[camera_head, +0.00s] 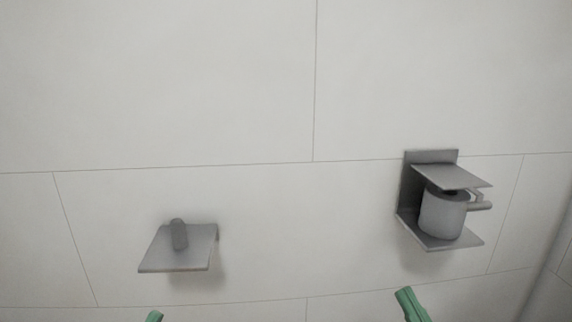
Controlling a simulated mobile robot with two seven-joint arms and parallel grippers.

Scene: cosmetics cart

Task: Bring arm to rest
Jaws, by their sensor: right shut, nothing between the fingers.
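My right gripper (412,305) shows as a green tip at the bottom edge of the head view, right of centre. It is shut with nothing in it, and the rest of the arm is below the picture. My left gripper (154,316) shows only as a small green tip at the bottom edge, left of centre. Too little of it is in view to tell whether it is open or shut. Both tips appear low in front of the wall and apart from each other.
A pale tiled wall (200,90) fills the view. A grey plate with a short peg (180,248) sticks out at lower left. A grey bracket (428,157) holding a grey roll (442,214) juts out at right, above my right gripper. No cart shows.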

